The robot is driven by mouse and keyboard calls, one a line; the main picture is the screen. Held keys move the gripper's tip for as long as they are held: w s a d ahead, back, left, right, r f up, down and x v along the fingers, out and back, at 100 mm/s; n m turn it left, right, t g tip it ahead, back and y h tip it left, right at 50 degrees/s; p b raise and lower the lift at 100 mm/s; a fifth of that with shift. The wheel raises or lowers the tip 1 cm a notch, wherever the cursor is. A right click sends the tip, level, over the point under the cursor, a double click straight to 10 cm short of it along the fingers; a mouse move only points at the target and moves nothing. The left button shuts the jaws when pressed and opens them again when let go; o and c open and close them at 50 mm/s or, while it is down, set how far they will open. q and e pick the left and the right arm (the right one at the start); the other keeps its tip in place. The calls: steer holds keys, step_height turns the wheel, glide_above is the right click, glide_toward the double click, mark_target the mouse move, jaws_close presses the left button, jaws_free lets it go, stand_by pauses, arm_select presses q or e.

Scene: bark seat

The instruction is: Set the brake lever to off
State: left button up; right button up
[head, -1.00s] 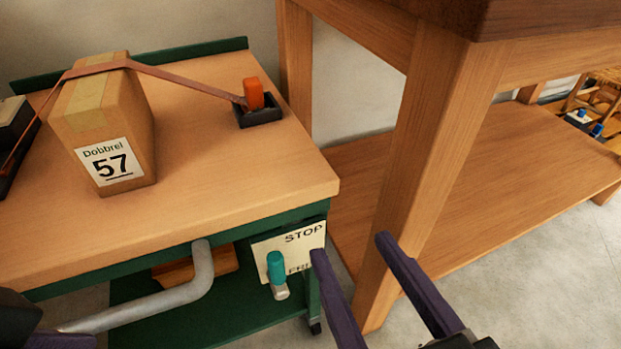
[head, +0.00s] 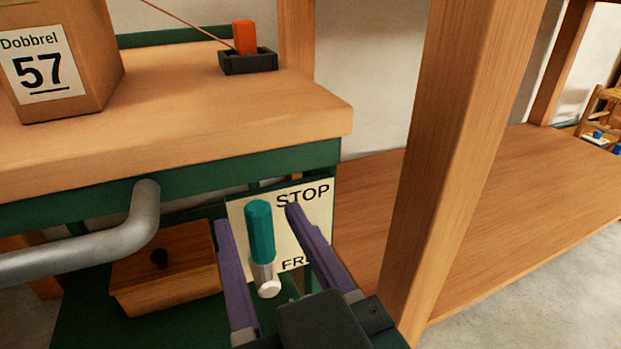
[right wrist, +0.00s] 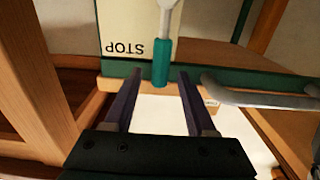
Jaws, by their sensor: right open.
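The brake lever (head: 260,232) has a teal grip on a metal rod and stands with its grip upward, beside the word STOP. Behind it is a cream plate (head: 316,212) with STOP at the top and a lower word beginning FR, its rest hidden by my finger. My right gripper (head: 258,214) is open, its purple fingers one on each side of the lever in the head view. In the right wrist view the teal grip (right wrist: 161,62) lies between and just ahead of the fingertips (right wrist: 158,74). Contact cannot be told. My left gripper is out of view.
The plate is on a green-framed cart with a wooden top (head: 180,118). A grey bar handle (head: 110,242) juts out at left, above a wooden drawer box (head: 165,268). A wooden table leg (head: 455,150) stands close on the right. A box labelled 57 (head: 95,50) sits on top.

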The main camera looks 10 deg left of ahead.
steer(key=shift+b+x, duration=0.4)
steer(key=shift+x, duration=0.85)
jaws_close()
stand_by(0.5)
